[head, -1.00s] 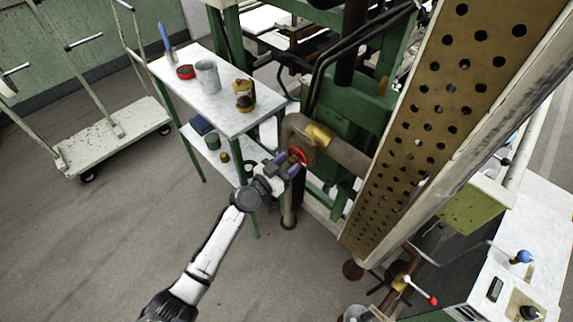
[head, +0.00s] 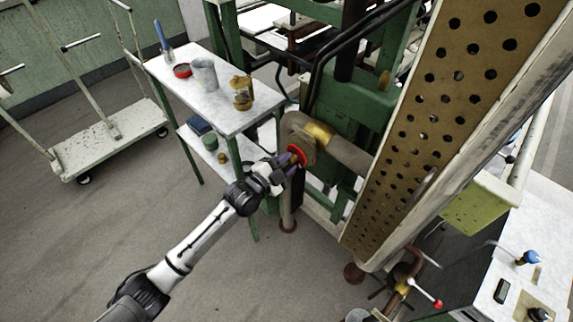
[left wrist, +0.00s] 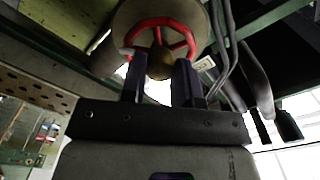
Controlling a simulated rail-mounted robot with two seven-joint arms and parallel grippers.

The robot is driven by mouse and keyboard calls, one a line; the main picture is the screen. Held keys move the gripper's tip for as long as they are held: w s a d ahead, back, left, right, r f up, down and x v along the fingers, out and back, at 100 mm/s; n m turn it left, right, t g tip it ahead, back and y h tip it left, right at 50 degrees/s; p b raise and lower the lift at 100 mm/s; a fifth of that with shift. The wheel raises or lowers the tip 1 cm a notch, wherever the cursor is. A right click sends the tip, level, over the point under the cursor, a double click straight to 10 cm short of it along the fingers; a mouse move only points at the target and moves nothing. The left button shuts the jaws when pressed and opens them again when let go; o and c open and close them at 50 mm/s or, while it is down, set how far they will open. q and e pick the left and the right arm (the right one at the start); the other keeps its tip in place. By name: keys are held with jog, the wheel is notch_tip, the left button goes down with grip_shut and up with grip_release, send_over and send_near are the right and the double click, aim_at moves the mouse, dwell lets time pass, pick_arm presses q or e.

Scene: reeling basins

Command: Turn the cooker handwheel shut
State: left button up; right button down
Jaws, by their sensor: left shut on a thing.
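The cooker handwheel is a small red wheel (head: 297,155) on a pipe beside the green machine. In the left wrist view the red handwheel (left wrist: 178,24) fills the upper middle, with spokes and a brass hub. My left gripper (head: 286,161) is at the wheel's near side. In the left wrist view its two dark fingers (left wrist: 160,75) reach up to the lower part of the rim, one on each side of the hub. It is shut on the handwheel. The fingers partly hide the lower rim. My right gripper is not in view.
A white-topped table (head: 218,105) with cups and a jar stands left of the wheel. A brown perforated panel (head: 440,110) rises close on the right. A flat cart (head: 105,140) stands at far left. The floor at lower left is free.

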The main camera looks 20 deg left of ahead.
pick_arm(q)
jog(key=m+p, duration=0.1)
jog(key=m, duration=0.4)
jog(key=shift+r+m, duration=0.15)
jog(key=shift+m, duration=0.15)
jog(key=m, duration=0.3)
jog(key=shift+p, duration=0.35)
jog(key=m, duration=0.5)
jog(key=shift+m, duration=0.4)
jog(key=m, duration=0.4)
jog(key=o, duration=0.8)
